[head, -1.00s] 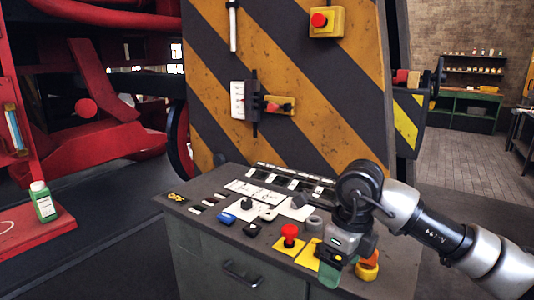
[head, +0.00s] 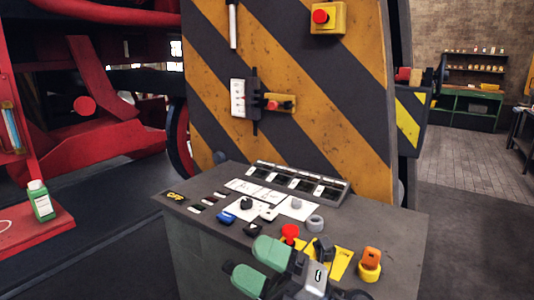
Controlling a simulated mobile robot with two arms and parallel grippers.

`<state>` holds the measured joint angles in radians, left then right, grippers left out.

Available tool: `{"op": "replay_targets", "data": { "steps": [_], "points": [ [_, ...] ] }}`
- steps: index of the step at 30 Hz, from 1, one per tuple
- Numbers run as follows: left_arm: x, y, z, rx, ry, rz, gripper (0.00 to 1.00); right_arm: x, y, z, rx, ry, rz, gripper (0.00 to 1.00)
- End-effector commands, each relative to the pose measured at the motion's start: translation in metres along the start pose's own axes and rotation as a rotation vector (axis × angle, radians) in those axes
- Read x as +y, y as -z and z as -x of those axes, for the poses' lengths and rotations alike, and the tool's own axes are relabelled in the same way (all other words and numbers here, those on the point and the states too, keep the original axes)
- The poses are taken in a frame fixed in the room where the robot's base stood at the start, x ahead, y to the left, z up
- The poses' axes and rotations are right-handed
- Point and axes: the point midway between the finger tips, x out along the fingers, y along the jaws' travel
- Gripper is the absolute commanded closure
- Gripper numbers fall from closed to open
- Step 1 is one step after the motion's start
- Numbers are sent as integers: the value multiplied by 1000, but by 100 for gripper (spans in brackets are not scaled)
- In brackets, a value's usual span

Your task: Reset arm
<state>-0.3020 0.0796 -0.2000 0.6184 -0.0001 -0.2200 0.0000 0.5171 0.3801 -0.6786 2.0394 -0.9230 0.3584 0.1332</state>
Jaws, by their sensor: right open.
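My right gripper (head: 258,265) is at the bottom of the head view, over the front edge of the grey control console (head: 400,226). Its two green fingers are spread apart and point left, with nothing seen between them. The gripper's body covers part of a yellow plate (head: 340,264). A red push button (head: 290,231) stands just behind the upper finger, and I cannot tell whether they touch. An orange-and-yellow knob (head: 370,264) stands to the right of the gripper. My left gripper is not in view.
A yellow-and-black striped panel (head: 290,60) rises behind the console, with a red emergency button (head: 320,16) on it. A green bottle (head: 40,200) stands on a red ledge at left. Floor (head: 470,200) is open at right.

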Motion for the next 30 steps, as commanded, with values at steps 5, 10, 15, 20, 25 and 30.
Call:
{"op": "replay_targets", "data": {
  "steps": [5,10,15,20,25,30],
  "points": [
    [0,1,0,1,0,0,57,-5,-45,60,-539,-158,-313,22],
    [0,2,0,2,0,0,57,-45,-62,151,-1058,-177,-616,22],
    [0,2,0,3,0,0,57,-99,-26,251,-1550,-75,-924,22],
    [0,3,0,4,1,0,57,-131,34,314,-1876,71,-1147,22],
    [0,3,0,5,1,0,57,-144,93,353,-2099,225,-1315,22],
    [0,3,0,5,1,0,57,-145,148,378,-2265,378,-1452,22]
  ]
}}
